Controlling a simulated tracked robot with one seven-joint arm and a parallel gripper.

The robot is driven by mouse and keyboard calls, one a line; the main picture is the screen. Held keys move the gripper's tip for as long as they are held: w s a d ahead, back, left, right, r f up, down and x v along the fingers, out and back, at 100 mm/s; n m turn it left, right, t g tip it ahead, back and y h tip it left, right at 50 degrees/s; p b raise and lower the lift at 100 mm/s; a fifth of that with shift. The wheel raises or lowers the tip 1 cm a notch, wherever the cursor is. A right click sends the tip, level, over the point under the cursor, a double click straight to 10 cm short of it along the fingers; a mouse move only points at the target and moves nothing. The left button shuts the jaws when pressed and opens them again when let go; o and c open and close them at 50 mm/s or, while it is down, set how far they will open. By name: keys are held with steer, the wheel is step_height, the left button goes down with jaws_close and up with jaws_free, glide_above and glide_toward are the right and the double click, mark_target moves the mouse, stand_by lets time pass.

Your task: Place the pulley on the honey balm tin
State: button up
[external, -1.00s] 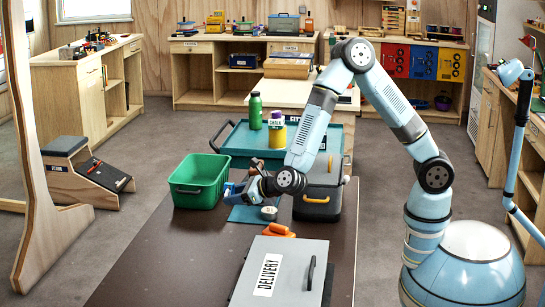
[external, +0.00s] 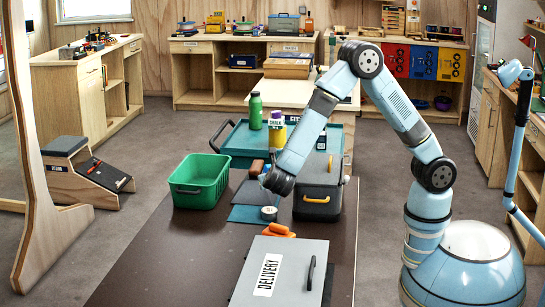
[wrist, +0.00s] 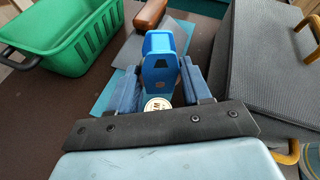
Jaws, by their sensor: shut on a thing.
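The blue pulley (wrist: 160,62) is between the two blue fingers of my gripper (wrist: 161,80) in the wrist view, and the gripper is shut on it. In the external view my wrist (external: 278,181) hides the pulley and the fingers. The honey balm tin (external: 269,213) is a small round tin with a pale lid, at the right edge of a teal mat (external: 244,214). In the wrist view its lid (wrist: 157,104) shows between the fingers, partly covered by my gripper. The pulley is apart from the lid in the picture; its exact height above the table is unclear.
A green basket (external: 198,183) stands left of the mat, and a dark grey box (external: 318,197) stands close on the right. A brown-handled tool (wrist: 150,14) lies beyond the pulley. An orange item (external: 279,230) and the delivery case (external: 283,270) are in front. The table's left front is clear.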

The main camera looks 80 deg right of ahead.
mark_target(270, 212)
step_height(270, 212, down, 10)
steer(key=shift+r, duration=0.15)
stand_by(0.4)
steer(key=o, duration=1.1)
steer(key=v, duration=1.2)
